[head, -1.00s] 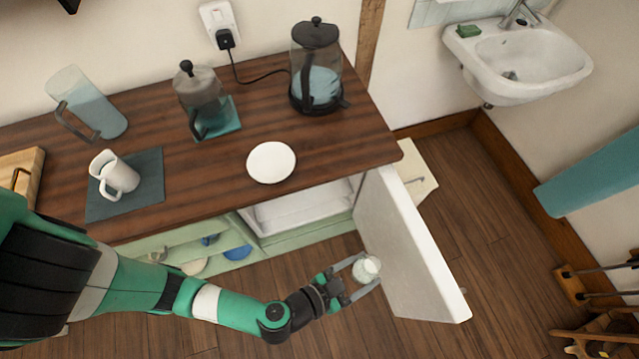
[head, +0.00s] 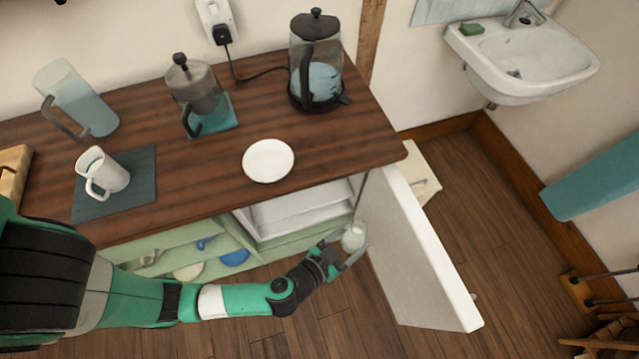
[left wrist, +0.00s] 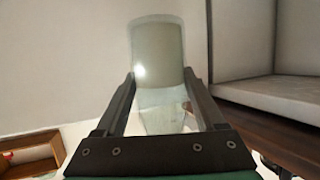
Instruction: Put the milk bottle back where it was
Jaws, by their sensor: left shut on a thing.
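The milk bottle (head: 354,238) is a small pale, glassy bottle at the open front of the white fridge. My left gripper (head: 346,251) is shut on it, in front of the fridge opening and beside the inner face of the open door (head: 425,250). In the left wrist view the bottle (left wrist: 158,60) stands between the two fingers, with its lower part between them. The fridge interior (head: 300,212) shows white shelving below the worktop; in the left wrist view a white shelf or compartment (left wrist: 268,92) shows at right. Most of the interior is hidden by the worktop. My right gripper is not seen.
The wooden worktop (head: 200,190) overhangs the fridge and holds a white plate (head: 268,160), a mug (head: 103,172), a French press (head: 195,92), a kettle (head: 316,70) and a glass jug (head: 75,98). Open green shelves (head: 195,252) are left of the fridge. Floor in front is clear.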

